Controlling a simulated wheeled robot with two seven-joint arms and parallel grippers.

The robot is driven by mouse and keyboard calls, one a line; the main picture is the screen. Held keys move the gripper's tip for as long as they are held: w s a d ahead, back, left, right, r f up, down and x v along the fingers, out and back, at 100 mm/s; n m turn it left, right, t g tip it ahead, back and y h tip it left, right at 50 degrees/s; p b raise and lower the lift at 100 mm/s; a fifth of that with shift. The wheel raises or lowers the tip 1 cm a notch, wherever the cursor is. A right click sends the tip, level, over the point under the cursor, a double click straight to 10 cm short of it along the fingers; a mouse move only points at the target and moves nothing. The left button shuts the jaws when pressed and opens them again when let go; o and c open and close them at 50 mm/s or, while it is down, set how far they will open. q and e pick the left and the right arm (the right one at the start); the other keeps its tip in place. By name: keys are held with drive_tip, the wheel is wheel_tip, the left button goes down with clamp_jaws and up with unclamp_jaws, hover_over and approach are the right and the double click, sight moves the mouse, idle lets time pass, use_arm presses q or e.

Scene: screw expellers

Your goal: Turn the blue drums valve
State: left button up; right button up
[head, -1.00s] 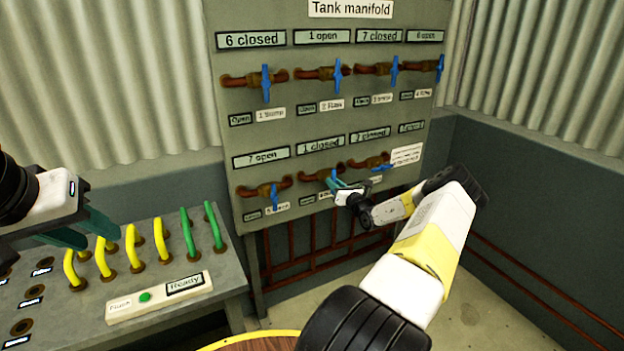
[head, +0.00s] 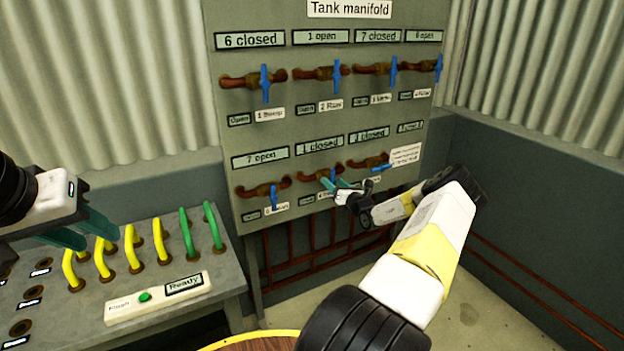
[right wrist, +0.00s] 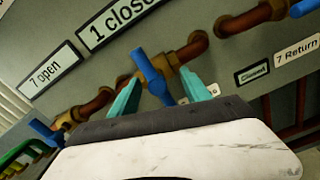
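The panel (head: 225,130) headed Tank manifold carries two rows of valves with blue handles. My right gripper (head: 335,184) is at the second valve of the lower row, under a "1 closed" display (head: 320,145). In the right wrist view its two teal fingers (right wrist: 165,95) are spread, one on each side of the blue handle (right wrist: 152,75), which stands tilted between them; I cannot tell contact. That valve's label is mostly hidden, and I cannot read a drums label with certainty. My left gripper (head: 78,232) is empty with fingers apart, at the left over the console.
The lower left valve (head: 273,195) under "7 open" and the 7 Return valve (head: 381,168), its handle lying sideways, flank my right gripper. A grey console (head: 190,250) with yellow and green hoses stands at the left. Rust-coloured pipes (head: 310,255) run below the panel.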

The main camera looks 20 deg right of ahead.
drive_tip(key=s, duration=0.7)
drive_tip(key=shift+s+d, duration=0.25)
drive_tip(key=shift+s, duration=0.15)
drive_tip(key=s, duration=0.8)
drive_tip(key=shift+d, duration=0.3)
